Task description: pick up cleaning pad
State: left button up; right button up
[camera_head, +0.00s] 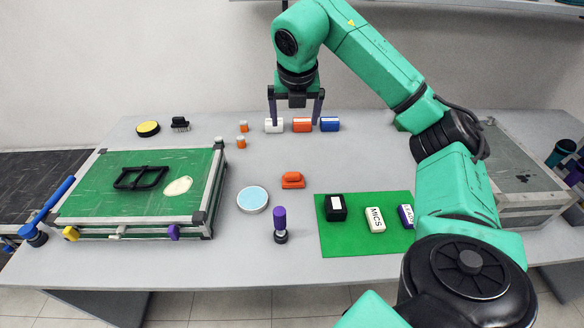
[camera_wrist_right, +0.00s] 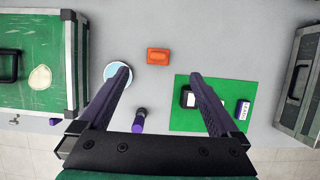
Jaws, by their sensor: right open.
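Which thing is the cleaning pad I cannot tell for sure. A round light-blue disc with a pale rim (camera_head: 253,199) lies flat on the grey table, right of the green board; it also shows in the wrist view (camera_wrist_right: 117,72), partly behind a finger. A yellow-topped black round pad (camera_head: 148,128) lies at the back left. A cream oval piece (camera_head: 178,186) lies on the green board; it shows in the wrist view too (camera_wrist_right: 40,78). My right gripper (camera_head: 295,123) is open and empty, pointing down above the table, apart from these things. My left gripper is not in view.
An orange block (camera_head: 292,180) and a purple-handled tool (camera_head: 280,225) stand near the disc. A green mat (camera_head: 350,243) holds small boxes. White, orange and blue blocks (camera_head: 330,124) line the back. A framed green board (camera_head: 120,210) is left, a grey case (camera_head: 515,170) right.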

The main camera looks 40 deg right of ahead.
notch_tip(320, 180, down, 4)
jog(key=s+a+b, duration=0.1)
jog(key=s+b, duration=0.1)
jog(key=b, duration=0.7)
send_near(293, 174)
jog(key=x, duration=0.9)
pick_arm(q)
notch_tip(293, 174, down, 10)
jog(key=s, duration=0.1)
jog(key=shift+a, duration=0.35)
pick_arm(e)
jog(key=c, duration=1.4)
jog(key=shift+r, duration=0.1)
jog(key=shift+c, duration=0.2)
pick_arm(q)
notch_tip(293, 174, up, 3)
jog(key=p, duration=0.3)
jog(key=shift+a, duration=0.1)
pick_arm(e)
notch_tip(293, 174, up, 20)
